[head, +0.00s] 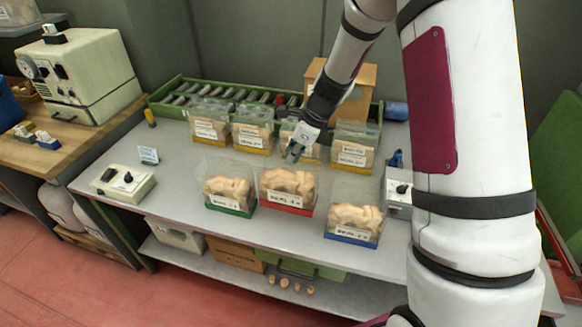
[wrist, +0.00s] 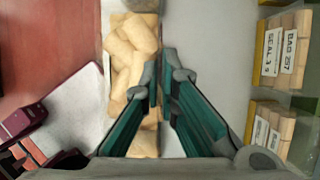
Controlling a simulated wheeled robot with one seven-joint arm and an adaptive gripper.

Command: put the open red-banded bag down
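The open red-banded bag (head: 287,184) is clear, full of pale corks, with a red band and a white label low on its front. It is upright at the middle of the front row. My gripper (head: 294,154) points down at its top rear edge. In the wrist view my two green fingers (wrist: 164,75) are close together at the bag's right-hand wall, with the corks (wrist: 130,55) to their left. They look shut on that thin clear wall, which is hard to see. The band sits slightly higher in the picture than its neighbours; any gap underneath is unclear.
A green-banded bag (head: 228,188) stands to the left and a blue-banded bag (head: 354,218) to the right. Several yellow-banded bags (head: 253,134) stand behind, before a green roller tray (head: 160,110). A control box (head: 122,183) is at the left; the bench front (head: 165,205) is clear.

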